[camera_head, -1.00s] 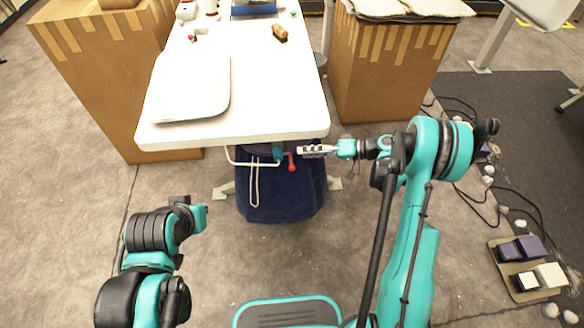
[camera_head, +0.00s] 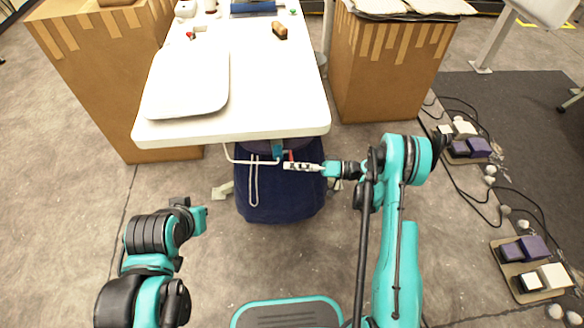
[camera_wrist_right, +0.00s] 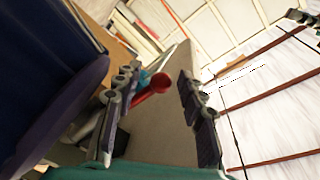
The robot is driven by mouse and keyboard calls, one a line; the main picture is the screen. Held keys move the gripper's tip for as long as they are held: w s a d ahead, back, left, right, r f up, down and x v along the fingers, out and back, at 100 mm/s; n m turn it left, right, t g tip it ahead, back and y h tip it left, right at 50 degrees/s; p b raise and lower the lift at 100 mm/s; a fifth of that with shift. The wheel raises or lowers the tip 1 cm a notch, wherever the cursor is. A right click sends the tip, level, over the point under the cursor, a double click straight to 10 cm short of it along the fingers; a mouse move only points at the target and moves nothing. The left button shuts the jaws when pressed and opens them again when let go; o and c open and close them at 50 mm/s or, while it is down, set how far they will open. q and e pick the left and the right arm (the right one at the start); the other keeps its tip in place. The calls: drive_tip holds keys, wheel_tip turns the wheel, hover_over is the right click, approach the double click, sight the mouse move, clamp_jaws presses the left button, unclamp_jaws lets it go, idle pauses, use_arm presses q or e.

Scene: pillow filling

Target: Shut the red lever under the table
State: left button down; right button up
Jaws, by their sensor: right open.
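The red lever (camera_head: 291,155) is under the front edge of the white table (camera_head: 270,125), mostly hidden behind my right gripper (camera_head: 288,166) in the head view. In the right wrist view the lever's red knob (camera_wrist_right: 160,82) shows between the two fingers of my right gripper (camera_wrist_right: 155,105), nearer the left finger. The right gripper is open; I cannot tell whether a finger touches the lever. My left gripper (camera_head: 203,218) is low at the left, away from the table, and its fingers do not show clearly.
A white pillow (camera_head: 187,85) lies on the table, with a brown brush (camera_head: 280,30) farther back. Cardboard boxes (camera_head: 375,80) stand at both sides.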

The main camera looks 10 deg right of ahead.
drive_tip(key=shift+a, duration=0.25)
clamp_jaws()
idle(0.3)
drive_tip(key=n, duration=0.1)
drive_tip(key=f+n, duration=0.1)
drive_tip(key=n, duration=0.1)
drive_tip(key=shift+w+f+n+y, duration=0.25)
drive_tip(key=shift+f+n+y, duration=0.05)
drive_tip(key=shift+f+y, duration=0.1)
drive_tip(key=shift+w+f+n+y, duration=0.2)
drive_tip(key=shift+f+n, duration=0.2)
drive_tip(key=shift+n, duration=0.5)
drive_tip(key=shift+w+f+n+y, duration=0.2)
drive_tip(key=shift+f+n, duration=0.15)
drive_tip(key=shift+n, duration=0.55)
